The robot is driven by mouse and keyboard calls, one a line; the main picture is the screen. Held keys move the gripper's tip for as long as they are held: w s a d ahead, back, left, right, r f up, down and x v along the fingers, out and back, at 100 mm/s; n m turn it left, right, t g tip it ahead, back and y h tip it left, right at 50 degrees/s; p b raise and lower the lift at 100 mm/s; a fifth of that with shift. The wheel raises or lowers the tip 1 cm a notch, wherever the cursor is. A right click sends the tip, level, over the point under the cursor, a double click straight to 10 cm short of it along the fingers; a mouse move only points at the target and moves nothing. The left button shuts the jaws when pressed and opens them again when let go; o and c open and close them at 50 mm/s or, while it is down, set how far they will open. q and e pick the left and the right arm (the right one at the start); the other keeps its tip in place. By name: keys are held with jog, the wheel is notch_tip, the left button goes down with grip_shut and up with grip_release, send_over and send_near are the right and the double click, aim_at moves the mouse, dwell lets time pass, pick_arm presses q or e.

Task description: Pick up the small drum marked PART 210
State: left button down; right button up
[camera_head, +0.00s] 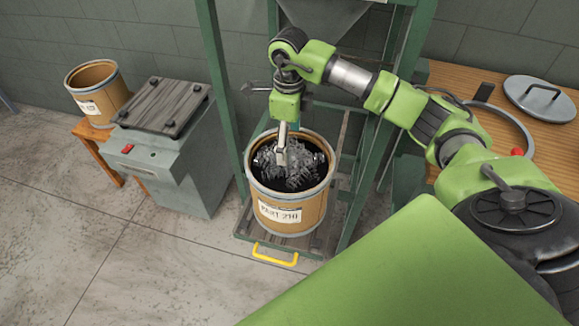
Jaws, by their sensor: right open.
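The drum marked PART 210 (290,215) is a tan cylinder with a pale metal rim and a white label on its front. It stands upright on a low shelf inside a green metal frame. It is open at the top and holds dark grey coiled metal parts (300,172). My right gripper (282,160) points down over the drum's opening, close to the parts, and is open. Whether its fingers touch the parts or the drum wall cannot be told. My left gripper is not in view.
Green frame posts (222,90) stand on both sides of the drum. A yellow handle (274,256) sticks out below it. A second drum (97,88) stands on an orange stand at left, beside a grey machine (165,150). A wooden table (480,85) at right holds a round lid (538,97).

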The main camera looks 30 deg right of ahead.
notch_tip(320, 180, down, 6)
jog(key=shift+s+r+p, duration=0.1)
jog(key=shift+r+p, duration=0.15)
jog(key=shift+p, duration=0.7)
jog(key=shift+c, duration=0.7)
jog(key=c, duration=1.9)
jog(key=shift+r, duration=0.15)
jog(key=shift+c, duration=0.8)
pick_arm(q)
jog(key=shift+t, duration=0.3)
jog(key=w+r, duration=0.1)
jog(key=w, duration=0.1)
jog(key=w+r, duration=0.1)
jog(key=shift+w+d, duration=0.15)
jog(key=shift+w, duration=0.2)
pick_arm(e)
jog(key=shift+d, duration=0.1)
